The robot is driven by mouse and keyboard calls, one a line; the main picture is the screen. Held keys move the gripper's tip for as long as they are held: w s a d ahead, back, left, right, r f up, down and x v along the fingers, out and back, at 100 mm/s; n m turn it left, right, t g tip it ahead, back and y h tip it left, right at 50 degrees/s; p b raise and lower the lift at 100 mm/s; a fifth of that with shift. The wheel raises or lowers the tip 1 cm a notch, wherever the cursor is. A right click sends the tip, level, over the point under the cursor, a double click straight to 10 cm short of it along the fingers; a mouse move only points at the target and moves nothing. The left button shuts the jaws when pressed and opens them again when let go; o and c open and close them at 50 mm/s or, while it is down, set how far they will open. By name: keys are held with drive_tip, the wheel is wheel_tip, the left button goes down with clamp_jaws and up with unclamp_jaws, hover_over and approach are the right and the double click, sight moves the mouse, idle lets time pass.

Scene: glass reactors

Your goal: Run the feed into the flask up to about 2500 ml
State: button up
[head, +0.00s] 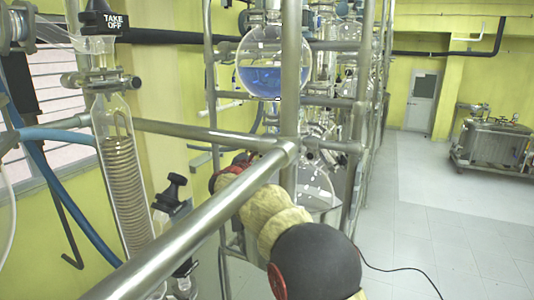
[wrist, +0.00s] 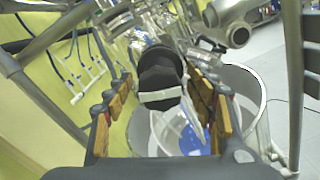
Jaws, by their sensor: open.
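In the wrist view, my gripper (wrist: 164,88) is open, its wooden-looking pads standing apart on both sides. A black handle-like part (wrist: 160,62) with a pale band lies between them in the picture; I cannot tell whether a pad touches it. Below it is a clear round flask (wrist: 168,139) with a little blue at its bottom, inside a wide grey vessel (wrist: 247,82). In the head view, a round glass vessel (head: 262,47) about half full of blue liquid hangs high on the frame. A lower clear flask (head: 316,187) shows behind the rails. Its volume marks are unreadable.
A metal rail (head: 200,232) crosses the near foreground in the head view. A coiled condenser (head: 123,175) and a black "TAKE OFF" knob (head: 104,20) stand at left, with another black knob (head: 173,187) lower. Floor at right is mostly clear, except a steel tank (head: 490,145).

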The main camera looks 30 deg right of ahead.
drive_tip(key=shift+c, duration=0.5)
drive_tip(key=c, duration=1.1)
drive_tip(key=shift+f+b, duration=0.1)
drive_tip(key=shift+b, duration=0.25)
drive_tip(key=m+b, duration=0.1)
drive_tip(key=b, duration=0.1)
drive_tip(key=m+b, duration=0.1)
drive_tip(key=b, duration=0.1)
drive_tip(key=shift+f+m, duration=0.2)
drive_tip(key=shift+m, duration=0.1)
drive_tip(key=m+b, duration=0.5)
drive_tip(key=b, duration=0.2)
drive_tip(key=shift+b, duration=0.4)
drive_tip(key=m+b, duration=0.4)
drive_tip(key=b, duration=0.1)
drive_tip(key=shift+m, duration=0.4)
drive_tip(key=m+b, duration=0.4)
drive_tip(key=shift+r+m+b, duration=0.1)
drive_tip(key=shift+m+b, duration=0.2)
drive_tip(key=shift+b, duration=0.1)
